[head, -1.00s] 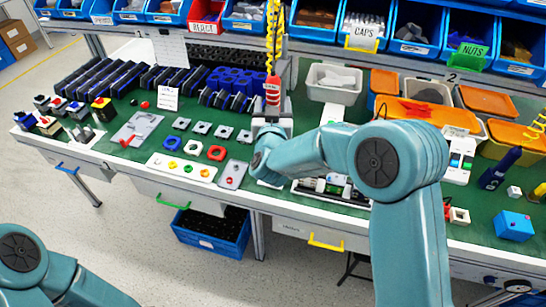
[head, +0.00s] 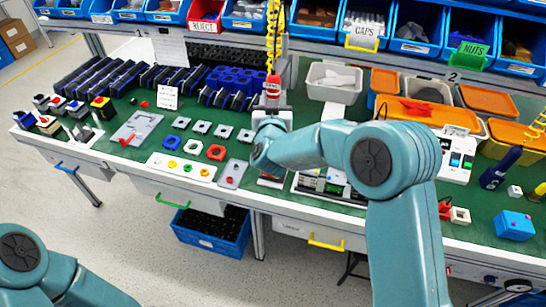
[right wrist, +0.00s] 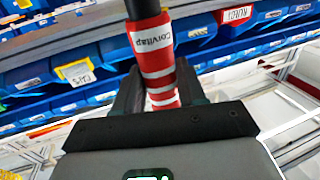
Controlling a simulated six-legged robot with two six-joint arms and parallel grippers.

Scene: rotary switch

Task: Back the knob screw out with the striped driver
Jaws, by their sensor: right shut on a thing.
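The striped driver (head: 272,87), red and white, hangs upright under a yellow coiled cord in the head view. My right gripper (head: 272,108) is shut around it. In the right wrist view the driver (right wrist: 158,62), with a white label and a black top, stands between the fingers of my right gripper (right wrist: 157,95). My right forearm and wrist cover the bench below the driver, so its tip is hidden. I cannot make out the knob screw. My left gripper is out of view; only part of my left arm shows at the lower left.
A grey plate with a red part (head: 126,143) and a white tray of coloured rings (head: 182,167) lie left on the green bench. Blue bins line the shelf above. A white bin (head: 334,80) stands behind my right arm.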

